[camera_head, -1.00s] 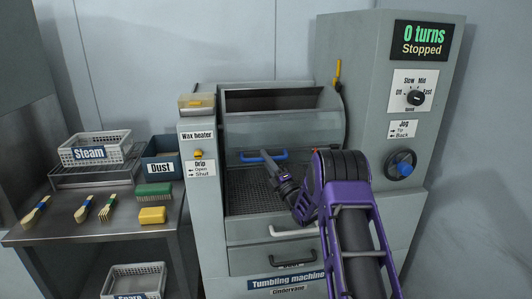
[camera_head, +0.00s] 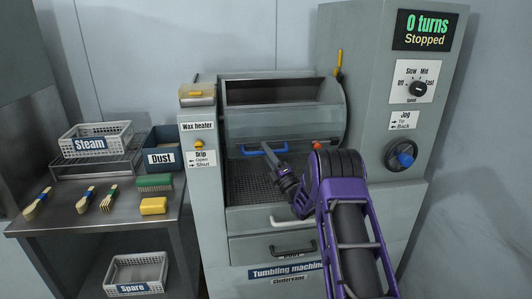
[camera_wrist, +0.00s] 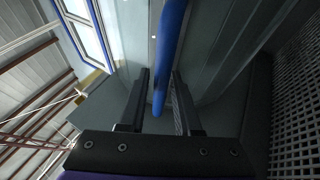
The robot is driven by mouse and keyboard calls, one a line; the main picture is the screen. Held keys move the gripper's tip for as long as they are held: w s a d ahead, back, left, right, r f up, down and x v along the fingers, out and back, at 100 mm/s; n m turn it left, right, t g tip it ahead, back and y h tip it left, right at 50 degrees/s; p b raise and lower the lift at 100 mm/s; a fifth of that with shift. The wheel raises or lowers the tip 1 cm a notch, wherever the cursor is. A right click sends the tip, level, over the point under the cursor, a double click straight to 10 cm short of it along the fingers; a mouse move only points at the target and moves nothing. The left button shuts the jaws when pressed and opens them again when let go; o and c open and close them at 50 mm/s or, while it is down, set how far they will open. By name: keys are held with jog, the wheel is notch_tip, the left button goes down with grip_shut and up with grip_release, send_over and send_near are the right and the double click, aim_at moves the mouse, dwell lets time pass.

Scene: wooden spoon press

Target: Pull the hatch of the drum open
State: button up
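The grey drum (camera_head: 285,120) sits in the tumbling machine, with a dark recess showing along its upper part. A blue bar handle (camera_head: 264,149) is on the lower front of the drum. My gripper (camera_head: 278,166) is at the right end of this handle. In the wrist view, the blue handle (camera_wrist: 172,40) runs between the two spread fingers of my gripper (camera_wrist: 158,105), with a finger on each side. Gaps seem to show beside the bar, so the fingers do not look closed on it. The hatch's outline is hard to tell from the drum.
A perforated tray (camera_head: 250,185) lies below the drum. A drawer with a white handle (camera_head: 285,221) is under it. The control column (camera_head: 385,95) rises at the right; its display reads 0 turns, Stopped. A wax heater (camera_head: 197,130) and a table (camera_head: 110,218) with brushes are left.

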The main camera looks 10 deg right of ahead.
jog(key=v, duration=1.7)
jog(key=shift+s, duration=0.15)
jog(key=shift+d+f, duration=0.1)
